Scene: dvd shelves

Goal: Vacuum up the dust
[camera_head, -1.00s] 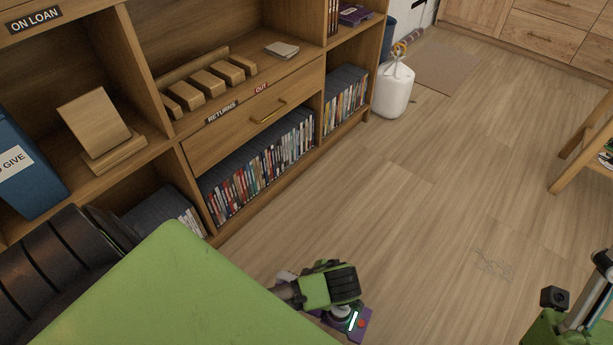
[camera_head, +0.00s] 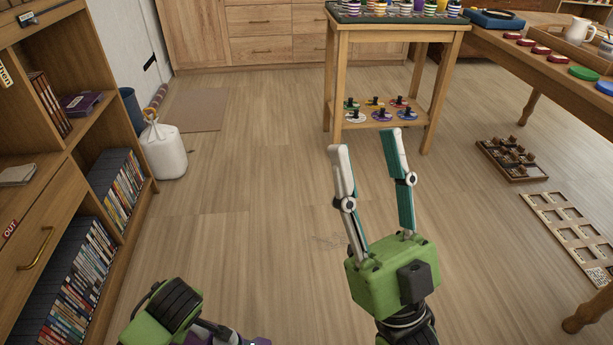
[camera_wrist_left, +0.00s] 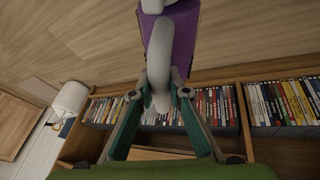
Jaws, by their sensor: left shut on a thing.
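A faint grey patch of dust (camera_head: 328,241) lies on the wooden floor, just left of my right gripper's fingers in the head view. My right gripper (camera_head: 366,148) is open and empty above the floor, fingers pointing away from me. My left gripper (camera_wrist_left: 160,92) is shut on the grey handle of a purple handheld vacuum (camera_wrist_left: 157,38) in the left wrist view. In the head view, only a small purple part of the vacuum (camera_head: 228,341) shows at the bottom edge; its nozzle is hidden.
A shelf of discs (camera_head: 75,262) stands at left, with a white bag (camera_head: 163,152) past its end. A small wooden stand (camera_head: 337,90) is ahead, a table (camera_head: 545,75) at right. A brown tray (camera_head: 520,175) and a pale frame (camera_head: 575,235) lie on the floor. Middle floor is clear.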

